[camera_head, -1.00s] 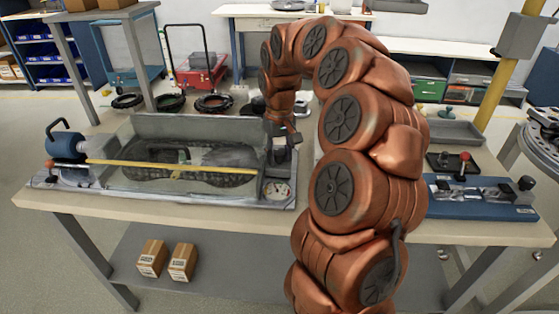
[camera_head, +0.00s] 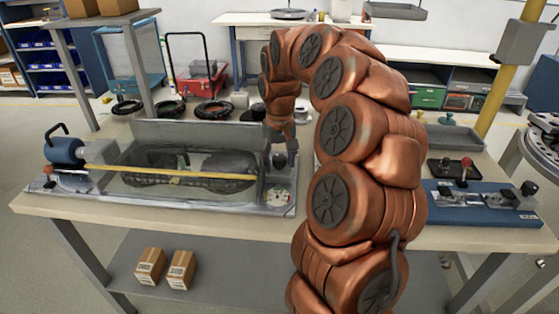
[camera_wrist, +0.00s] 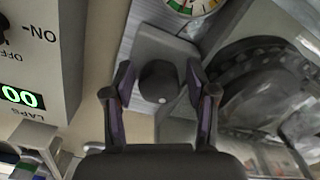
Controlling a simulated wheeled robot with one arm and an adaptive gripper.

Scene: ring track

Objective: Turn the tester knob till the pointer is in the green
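The tester knob (camera_wrist: 160,82) is dark and round, on a grey block. It sits between the spread fingers of my gripper (camera_wrist: 161,92) in the wrist view, with gaps on both sides and no visible contact. My gripper is open and also shows in the head view (camera_head: 287,158), pointing down at the right end of the tester (camera_head: 210,201). The round gauge (camera_wrist: 192,4) has green and orange-red marks; it is cut off at the top of the wrist view. In the head view the gauge (camera_head: 277,197) is whole, but its pointer is too small to read.
The tester tray holds a dark tread behind a yellow bar (camera_head: 170,173). A panel with ON/OFF marks and a lit display (camera_wrist: 20,97) stands left in the wrist view. A blue fixture (camera_head: 480,203) lies right on the bench. Black rings (camera_head: 213,108) lie at the back.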

